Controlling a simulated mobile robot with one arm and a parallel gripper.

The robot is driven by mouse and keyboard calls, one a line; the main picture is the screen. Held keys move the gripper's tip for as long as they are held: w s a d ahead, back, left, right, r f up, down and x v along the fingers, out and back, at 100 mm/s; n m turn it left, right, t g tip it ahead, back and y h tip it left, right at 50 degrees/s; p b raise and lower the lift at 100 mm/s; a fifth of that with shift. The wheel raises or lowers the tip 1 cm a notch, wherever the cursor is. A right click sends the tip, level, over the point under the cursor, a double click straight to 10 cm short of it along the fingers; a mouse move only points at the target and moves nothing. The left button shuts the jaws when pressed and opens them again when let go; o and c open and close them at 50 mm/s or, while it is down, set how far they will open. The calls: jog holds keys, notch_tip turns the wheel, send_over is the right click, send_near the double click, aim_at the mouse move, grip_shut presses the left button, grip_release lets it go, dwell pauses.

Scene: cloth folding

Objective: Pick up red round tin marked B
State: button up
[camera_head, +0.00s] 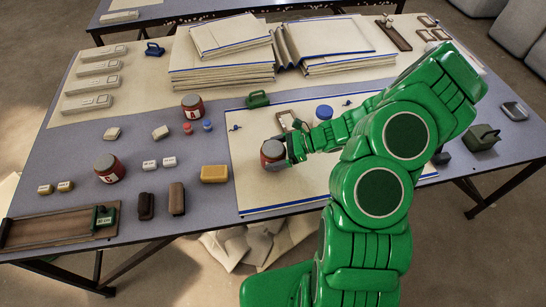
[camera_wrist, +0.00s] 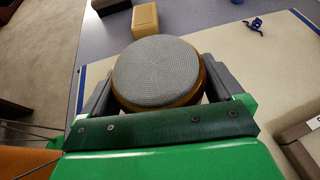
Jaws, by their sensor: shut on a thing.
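My gripper (camera_head: 288,150) is shut on a red round tin (camera_head: 271,154) with a grey lid, over the cream cloth (camera_head: 280,190) with blue edging. In the wrist view the tin's grey textured top (camera_wrist: 157,72) sits between my two grey fingers (camera_wrist: 155,85). No letter can be read on the held tin, and I cannot tell whether it touches the cloth. A red tin (camera_head: 192,108) with a white label that seems to read A stands at the back. Another red tin (camera_head: 109,169) stands at left; its label letter is unclear.
A yellow block (camera_head: 214,174) and two brown brushes (camera_head: 177,198) lie left of the cloth. Folded cloth stacks (camera_head: 222,72) fill the table's back.

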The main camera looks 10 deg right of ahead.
jog(key=s+r, duration=1)
jog(key=s, duration=0.3)
jog(key=shift+s+d+r, duration=0.2)
jog(key=shift+s+d, duration=0.15)
jog(key=shift+s, duration=0.05)
jog(key=shift+s, duration=0.1)
